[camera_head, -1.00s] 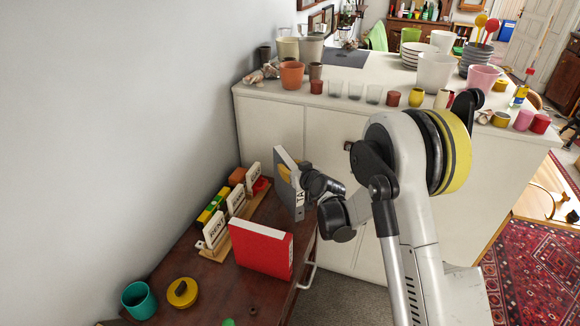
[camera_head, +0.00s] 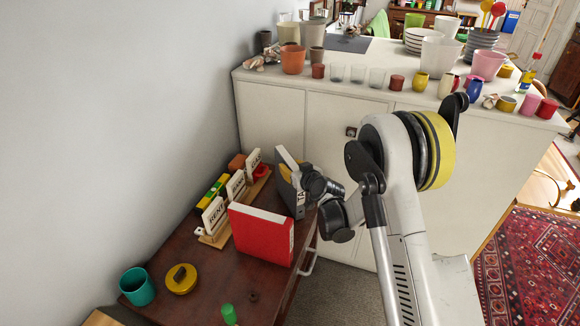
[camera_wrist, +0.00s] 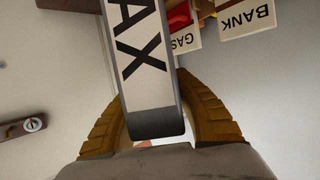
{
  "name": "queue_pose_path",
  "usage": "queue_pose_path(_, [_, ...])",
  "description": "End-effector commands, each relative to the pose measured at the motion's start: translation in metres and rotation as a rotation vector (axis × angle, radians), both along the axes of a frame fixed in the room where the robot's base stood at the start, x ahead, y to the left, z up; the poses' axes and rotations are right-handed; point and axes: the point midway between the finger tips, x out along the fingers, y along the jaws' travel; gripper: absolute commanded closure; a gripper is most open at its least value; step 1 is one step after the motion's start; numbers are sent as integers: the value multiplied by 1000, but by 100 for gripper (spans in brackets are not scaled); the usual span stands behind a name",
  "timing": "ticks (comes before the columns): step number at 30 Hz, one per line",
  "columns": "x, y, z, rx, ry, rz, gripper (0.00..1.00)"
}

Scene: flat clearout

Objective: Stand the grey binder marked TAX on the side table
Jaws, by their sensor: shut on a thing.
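The grey binder (camera_head: 286,190) with a white label is upright, slightly tilted, at the far right part of the dark wooden side table (camera_head: 205,295). In the wrist view its spine (camera_wrist: 146,60) shows the letters AX. My gripper (camera_head: 306,183) is shut on the binder, with a tan finger on each side of the spine. The binder's lower end is partly hidden behind the red binder (camera_head: 262,236) in the head view. I cannot tell whether it touches the tabletop.
A wooden rack with RENT (camera_head: 213,213), BANK (camera_head: 236,186) and GAS (camera_head: 254,161) cards stands left of the grey binder. A white cabinet (camera_head: 270,110) is behind.

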Motion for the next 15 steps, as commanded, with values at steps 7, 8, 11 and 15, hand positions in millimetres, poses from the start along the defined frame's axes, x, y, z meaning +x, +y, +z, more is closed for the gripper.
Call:
queue_pose_path(7, [0, 0, -2, 0, -1, 0, 100])
queue_pose_path(8, [0, 0, -3, 0, -1, 0, 100])
queue_pose_path(11, [0, 0, -5, 0, -1, 0, 100])
queue_pose_path(15, [0, 0, -8, 0, -1, 0, 100])
